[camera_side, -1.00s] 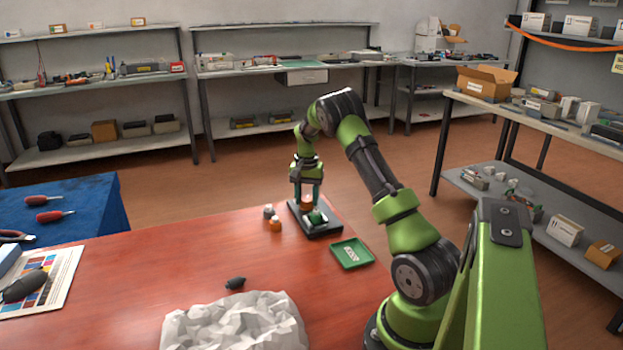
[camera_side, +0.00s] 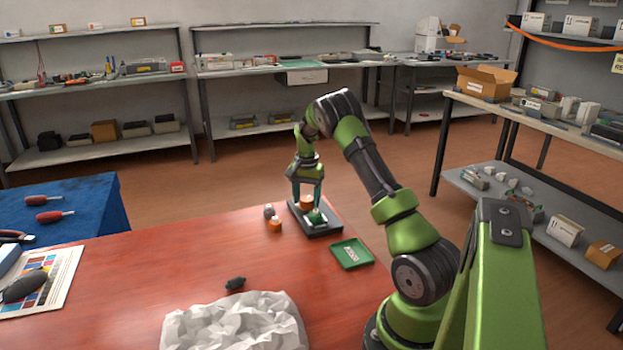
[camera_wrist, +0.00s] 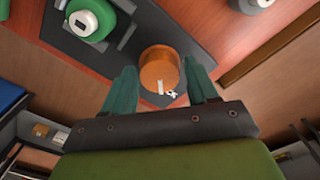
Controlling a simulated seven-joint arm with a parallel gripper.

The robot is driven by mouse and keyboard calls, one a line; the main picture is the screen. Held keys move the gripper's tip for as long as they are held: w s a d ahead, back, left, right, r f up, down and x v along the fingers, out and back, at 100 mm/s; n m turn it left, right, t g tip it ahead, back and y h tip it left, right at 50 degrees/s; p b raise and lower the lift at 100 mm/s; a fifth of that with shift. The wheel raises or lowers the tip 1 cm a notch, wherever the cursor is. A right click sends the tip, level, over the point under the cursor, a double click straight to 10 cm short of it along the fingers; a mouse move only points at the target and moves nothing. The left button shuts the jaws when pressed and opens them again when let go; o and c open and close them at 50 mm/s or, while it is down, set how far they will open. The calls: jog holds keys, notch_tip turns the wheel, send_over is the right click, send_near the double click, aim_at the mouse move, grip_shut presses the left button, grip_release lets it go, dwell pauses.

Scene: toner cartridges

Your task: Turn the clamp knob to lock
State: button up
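The orange clamp knob (camera_side: 306,202) stands on a dark fixture base (camera_side: 323,235) at the far edge of the red table. In the wrist view the round knob (camera_wrist: 159,67) shows white marks near its lower rim. A green part with a white cap (camera_wrist: 88,20) sits in the fixture beside the knob; it also shows in the side view (camera_side: 316,217). My gripper (camera_side: 307,194) points down over the knob. Its two teal fingers (camera_wrist: 162,80) are spread on either side of the knob, with narrow gaps visible. I cannot tell how low the tips reach.
A green tray (camera_side: 352,262) lies right of the fixture. Small orange-and-grey bottles (camera_side: 274,223) stand to its left. A dark small object (camera_side: 235,284) and crumpled white paper (camera_side: 235,325) lie nearer. The table's middle is clear.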

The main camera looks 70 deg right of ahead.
aim_at(309, 200)
jog(key=shift+o, duration=0.7)
notch_tip(309, 200, up, 17)
jog(key=shift+f, duration=0.1)
jog(key=s+a+r+n+t, duration=0.2)
jog(key=a+n, duration=0.2)
jog(key=a, duration=0.9)
jog(key=s+a+r+n+t, duration=0.1)
jog(key=s+a+n+t, duration=0.15)
jog(key=a, duration=0.95)
jog(key=s+a+n+t+y, duration=0.1)
jog(key=s+a+n, duration=0.2)
jog(key=a, duration=0.4)
jog(key=s+a+r+n+t+y, duration=0.1)
jog(key=s+a+n, duration=0.2)
jog(key=s+a, duration=0.3)
jog(key=shift+a+r+t, duration=0.3)
jog(key=shift+a+t, duration=0.05)
jog(key=shift+a, duration=0.75)
